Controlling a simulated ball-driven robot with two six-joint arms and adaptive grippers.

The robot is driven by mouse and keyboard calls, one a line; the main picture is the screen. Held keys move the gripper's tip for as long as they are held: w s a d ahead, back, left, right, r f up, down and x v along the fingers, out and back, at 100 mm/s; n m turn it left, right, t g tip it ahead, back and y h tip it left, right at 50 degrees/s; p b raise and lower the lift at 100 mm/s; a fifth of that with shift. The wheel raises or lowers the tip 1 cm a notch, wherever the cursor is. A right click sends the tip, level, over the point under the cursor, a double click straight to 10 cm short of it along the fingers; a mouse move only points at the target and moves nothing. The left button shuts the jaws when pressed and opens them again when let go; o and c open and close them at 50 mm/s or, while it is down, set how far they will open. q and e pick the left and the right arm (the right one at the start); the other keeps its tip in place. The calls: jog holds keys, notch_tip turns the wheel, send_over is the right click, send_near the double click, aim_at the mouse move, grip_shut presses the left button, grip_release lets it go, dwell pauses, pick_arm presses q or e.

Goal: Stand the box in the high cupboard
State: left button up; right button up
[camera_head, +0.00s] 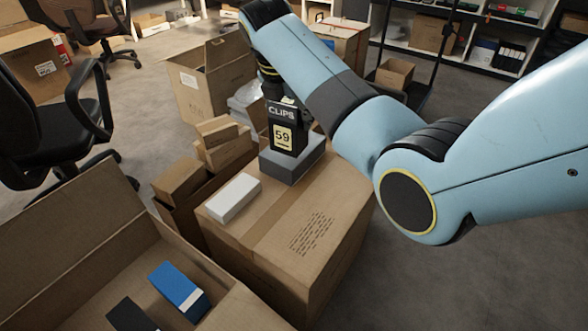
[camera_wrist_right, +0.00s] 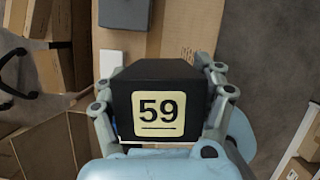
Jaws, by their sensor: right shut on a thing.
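A black box (camera_head: 287,127) marked "CLIPS" and "59" is in the head view, upright above a big closed carton (camera_head: 335,205). My right gripper (camera_head: 272,90) is shut on this box from above. In the right wrist view the black box (camera_wrist_right: 158,102) fills the middle, its "59" label facing the camera, with a finger on each side. Behind and below it is a grey box (camera_head: 305,163) on the carton; I cannot tell whether the two touch. My left gripper is in neither view. I cannot make out a high cupboard for certain.
A white box (camera_head: 233,198) lies on the carton. An open carton (camera_head: 215,310) at lower left holds a blue box (camera_head: 179,290) and a dark one. Smaller cartons (camera_head: 222,142) stand behind. Office chairs are at left, shelves (camera_head: 480,30) at back right. Floor right of the carton is clear.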

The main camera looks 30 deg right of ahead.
jog(key=s+d+f+m+b, duration=0.1)
jog(key=s+d+f+b, duration=0.35)
jog(key=s+f, duration=0.8)
jog(key=w+f+b, duration=0.2)
jog(key=w+f, duration=0.1)
jog(key=w+a+f+b, duration=0.1)
jog(key=w+f+b, duration=0.1)
jog(key=w+f, duration=0.1)
jog(key=w+a+f+b, duration=0.1)
jog(key=w+f+b, duration=0.1)
jog(key=w+f, duration=0.2)
jog(key=shift+a+b, duration=0.2)
jog(key=shift+b, duration=0.15)
jog(key=shift+f, duration=0.3)
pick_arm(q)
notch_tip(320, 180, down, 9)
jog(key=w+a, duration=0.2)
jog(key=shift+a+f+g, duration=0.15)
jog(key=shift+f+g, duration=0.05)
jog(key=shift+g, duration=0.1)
pick_arm(e)
jog(key=shift+r, duration=0.15)
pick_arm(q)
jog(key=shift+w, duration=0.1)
pick_arm(e)
jog(key=o, duration=1.5)
jog(key=shift+c, duration=0.2)
